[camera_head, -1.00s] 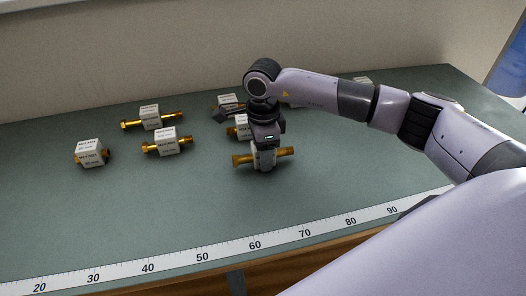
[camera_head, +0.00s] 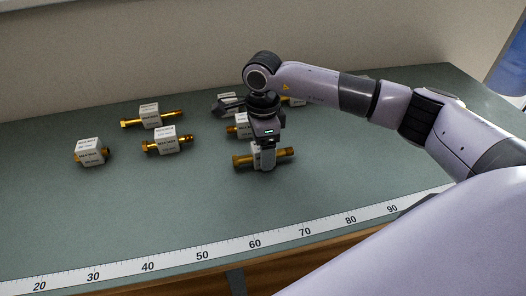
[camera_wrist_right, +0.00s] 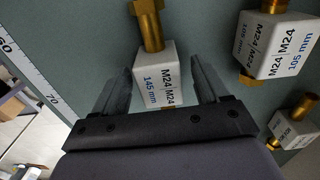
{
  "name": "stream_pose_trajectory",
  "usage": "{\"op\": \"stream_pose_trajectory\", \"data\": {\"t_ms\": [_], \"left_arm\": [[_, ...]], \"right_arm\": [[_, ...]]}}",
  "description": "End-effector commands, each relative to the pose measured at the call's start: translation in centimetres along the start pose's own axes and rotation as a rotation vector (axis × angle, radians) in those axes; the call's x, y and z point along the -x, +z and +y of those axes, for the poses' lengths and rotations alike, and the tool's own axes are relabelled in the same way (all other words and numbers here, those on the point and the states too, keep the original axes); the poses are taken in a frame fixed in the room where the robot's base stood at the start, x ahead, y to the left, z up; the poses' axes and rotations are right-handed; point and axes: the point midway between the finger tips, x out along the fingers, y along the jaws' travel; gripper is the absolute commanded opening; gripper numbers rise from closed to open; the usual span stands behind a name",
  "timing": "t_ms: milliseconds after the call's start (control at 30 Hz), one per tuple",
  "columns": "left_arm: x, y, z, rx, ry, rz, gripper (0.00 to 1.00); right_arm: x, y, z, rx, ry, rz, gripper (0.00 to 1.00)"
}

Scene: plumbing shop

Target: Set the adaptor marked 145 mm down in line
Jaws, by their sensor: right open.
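The adaptor marked 145 mm (camera_wrist_right: 157,82) has a white block with blue lettering and brass ends. In the head view this adaptor (camera_head: 241,160) lies on the green bench top, in front of the other adaptors. My right gripper (camera_wrist_right: 160,74) is open, with one finger on each side of the white block and a visible gap at each side. In the head view the right gripper (camera_head: 265,148) points down over the block and partly hides it. My left gripper is not in view.
Several other adaptors lie behind and to the left, including one at far left (camera_head: 90,152). One marked 105 mm (camera_wrist_right: 275,45) lies close to the right gripper. A measuring strip (camera_head: 202,256) runs along the bench's front edge. The bench between strip and adaptors is clear.

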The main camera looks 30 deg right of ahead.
Motion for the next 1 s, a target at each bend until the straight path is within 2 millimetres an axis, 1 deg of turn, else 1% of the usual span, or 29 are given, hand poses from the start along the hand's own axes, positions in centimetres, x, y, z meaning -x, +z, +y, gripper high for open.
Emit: {"op": "stream_pose_trajectory", "data": {"t_ms": [100, 300, 400, 500, 667, 1000], "left_arm": [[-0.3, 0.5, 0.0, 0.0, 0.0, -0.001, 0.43], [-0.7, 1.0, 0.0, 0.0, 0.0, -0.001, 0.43], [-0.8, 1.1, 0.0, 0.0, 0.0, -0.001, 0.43], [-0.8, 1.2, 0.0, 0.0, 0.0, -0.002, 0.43], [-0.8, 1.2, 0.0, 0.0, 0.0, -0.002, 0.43], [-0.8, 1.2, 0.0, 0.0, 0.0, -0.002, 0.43]], "right_arm": [[2.6, 0.0, -0.1, 0.001, -0.006, -0.002, 0.74], [6.9, 0.0, -0.1, 0.0, -0.005, -0.001, 0.74], [8.6, 0.0, -0.1, 0.0, -0.005, 0.0, 0.74], [9.8, 0.0, -0.1, 0.0, -0.003, 0.0, 0.74], [10.5, 0.0, 0.0, 0.0, -0.001, 0.001, 0.74], [10.6, 0.0, 0.0, 0.0, 0.0, 0.001, 0.74]]}}
